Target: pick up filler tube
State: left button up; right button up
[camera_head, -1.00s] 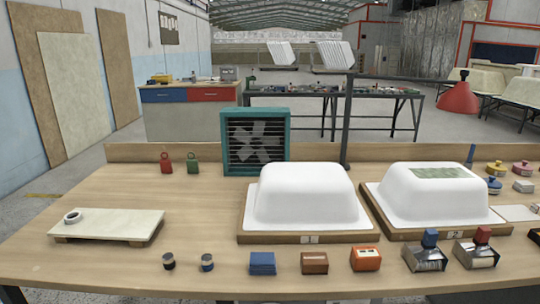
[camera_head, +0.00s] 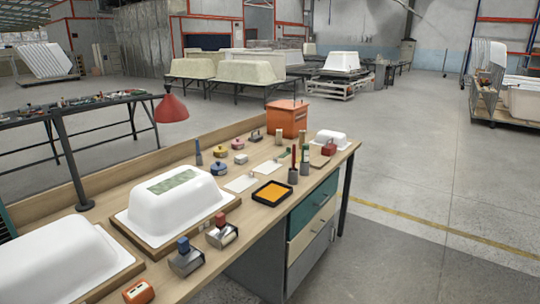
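No filler tube can be told for certain in the head view. At the bench's far right end, several small upright items stand close together: a grey holder with a red-topped tool (camera_head: 293,170), a dark green bottle-like item (camera_head: 305,160) and a pale cylinder (camera_head: 279,137). Any of these is too small to name surely. A thin green item (camera_head: 283,153) lies beside them. Neither of my grippers is in view.
White tub shells (camera_head: 172,200) and (camera_head: 60,265) sit on wooden boards on the bench. Scraper-like tools (camera_head: 187,262), a black-rimmed yellow tray (camera_head: 272,193), small pots (camera_head: 219,168) and an orange box (camera_head: 287,118) stand on it. Floor right of the bench is clear.

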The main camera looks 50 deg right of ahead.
aim_at(305, 147)
jog(key=z, duration=2)
